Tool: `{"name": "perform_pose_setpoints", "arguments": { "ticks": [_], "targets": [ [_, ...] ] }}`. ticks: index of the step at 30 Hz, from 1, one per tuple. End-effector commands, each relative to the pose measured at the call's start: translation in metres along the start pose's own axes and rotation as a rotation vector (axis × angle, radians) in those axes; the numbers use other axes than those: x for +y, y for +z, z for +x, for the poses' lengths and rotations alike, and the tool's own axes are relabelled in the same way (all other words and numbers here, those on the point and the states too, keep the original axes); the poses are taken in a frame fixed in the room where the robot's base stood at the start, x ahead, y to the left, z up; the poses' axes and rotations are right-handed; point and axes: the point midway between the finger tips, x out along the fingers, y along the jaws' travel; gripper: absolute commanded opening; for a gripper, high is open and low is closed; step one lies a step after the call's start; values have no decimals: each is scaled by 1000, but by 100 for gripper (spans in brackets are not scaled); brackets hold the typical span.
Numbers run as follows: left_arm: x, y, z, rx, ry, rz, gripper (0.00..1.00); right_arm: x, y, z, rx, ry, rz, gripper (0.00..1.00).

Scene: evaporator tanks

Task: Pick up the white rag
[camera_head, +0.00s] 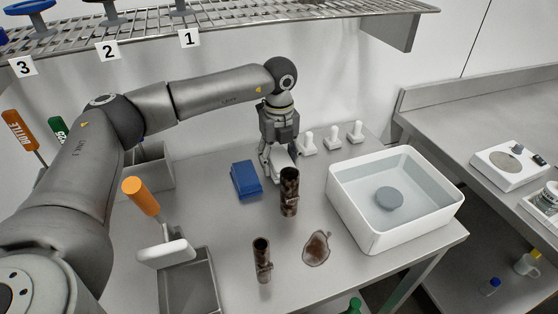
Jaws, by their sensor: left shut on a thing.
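The white rag (285,163) is a small folded-looking piece at the back middle of the table, partly hidden by my left gripper. My left gripper (278,169) points down from above and is shut on the rag. A dirty brown tube (289,192) stands just in front and hides the lower part of this area. I cannot tell whether the rag touches the table. My right gripper is not in view.
A blue block (245,180) lies left of the gripper. White stoppers (333,138) stand behind right. A white basin (345,215) holds a grey disc. A second dirty tube (262,262) and brown stain (316,248) are in front. A shelf (250,14) hangs above.

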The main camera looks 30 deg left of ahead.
Motion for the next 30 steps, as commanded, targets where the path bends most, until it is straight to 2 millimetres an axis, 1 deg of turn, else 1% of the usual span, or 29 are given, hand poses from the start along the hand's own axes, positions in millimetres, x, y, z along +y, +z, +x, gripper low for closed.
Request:
{"name": "perform_pose_setpoints", "arguments": {
  "ticks": [1, 8, 9, 10, 14, 24, 30],
  "targets": [
    [-1, 0, -14, -1, -2, 0, 30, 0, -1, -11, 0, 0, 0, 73],
    [-1, 0, -58, -1, -2, 1, 30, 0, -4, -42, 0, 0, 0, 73],
    [9, -1, -50, 1, 3, -1, 30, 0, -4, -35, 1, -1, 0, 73],
    [16, -2, -48, 1, 3, -2, 30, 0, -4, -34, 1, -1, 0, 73],
    [44, -7, -47, 1, 2, -2, 30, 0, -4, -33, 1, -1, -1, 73],
    [123, -22, -46, -1, 1, -3, 30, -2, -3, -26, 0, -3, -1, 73],
    [155, -28, -46, 0, 1, -2, 30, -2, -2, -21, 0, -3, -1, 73]
  ]
}}
